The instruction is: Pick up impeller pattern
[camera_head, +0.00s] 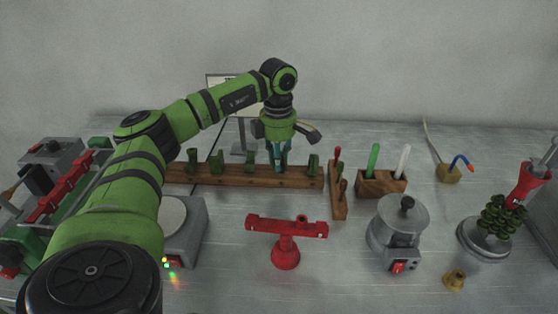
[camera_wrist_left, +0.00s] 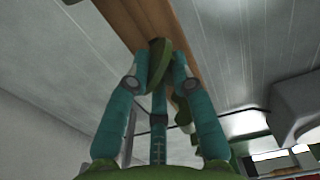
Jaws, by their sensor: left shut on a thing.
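My left gripper (camera_head: 282,163) reaches down from above to the long wooden rack (camera_head: 225,176) at the back of the table. Its teal fingers are shut on a green pattern (camera_wrist_left: 160,62), which shows between the fingertips in the left wrist view, against the wood. This looks like the impeller pattern; its shape is mostly hidden by the fingers in the head view. Other green patterns stand along the rack, such as one at its left (camera_head: 192,160) and one at its right end (camera_head: 312,163). I cannot tell whether the held pattern is clear of the rack. My right gripper is not in view.
A red T-shaped stand (camera_head: 286,246) is in front of the rack. To the right are a small wooden tool rack (camera_head: 338,205), a wooden block (camera_head: 378,185) with green and white sticks, a grey pot (camera_head: 400,226) and a green wax tree (camera_head: 500,218). A grey scale (camera_head: 190,240) is left.

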